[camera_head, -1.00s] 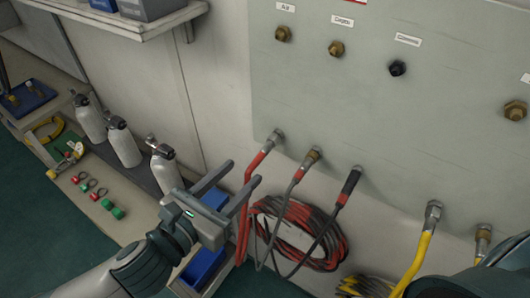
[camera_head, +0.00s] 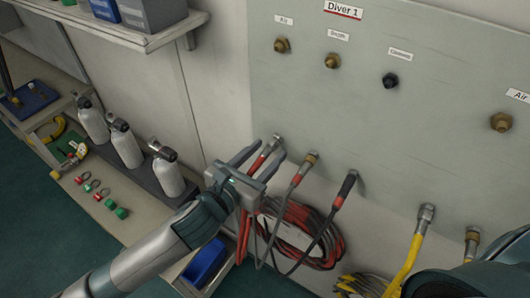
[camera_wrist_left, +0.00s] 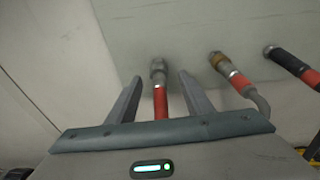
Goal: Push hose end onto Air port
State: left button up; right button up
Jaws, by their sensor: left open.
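The Air port (camera_head: 282,45) is a brass fitting at the upper left of the grey panel, under a small label for Diver 1. A red hose end (camera_head: 265,153) with a metal tip hangs on the panel's lower left edge. My left gripper (camera_head: 266,148) is open, its two fingers on either side of this red hose end. In the left wrist view the hose end (camera_wrist_left: 159,85) shows between the open fingers (camera_wrist_left: 158,90), with a gap on each side. The fingers hide part of the hose in the head view. My right gripper is not in view.
Beside it hang a grey hose end with a brass tip (camera_head: 303,168) and a black one (camera_head: 345,188); yellow hoses (camera_head: 418,245) hang farther right. Gas cylinders (camera_head: 125,145) stand at the left on a bench. A shelf (camera_head: 150,35) juts out above. The panel's middle is clear.

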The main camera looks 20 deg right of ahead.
aim_at(254, 167)
pick_arm(q)
jog(key=shift+c, duration=0.3)
grip_shut()
jog(key=shift+f+p+v, duration=0.1)
jog(key=shift+p+v, duration=0.4)
jog(key=shift+v, duration=0.3)
jog(key=shift+f+p+v, duration=0.15)
jog(key=shift+p+v, duration=0.3)
jog(key=shift+v, duration=0.35)
dwell(0.6)
jog(key=shift+s+a, duration=0.3)
jog(key=shift+a, duration=0.05)
jog(key=shift+f+p+v, duration=0.15)
jog(key=shift+p+v, duration=0.25)
jog(key=shift+v, duration=0.6)
jog(key=shift+f+p+v, duration=0.15)
jog(key=shift+p+v, duration=0.25)
jog(key=shift+v, duration=0.55)
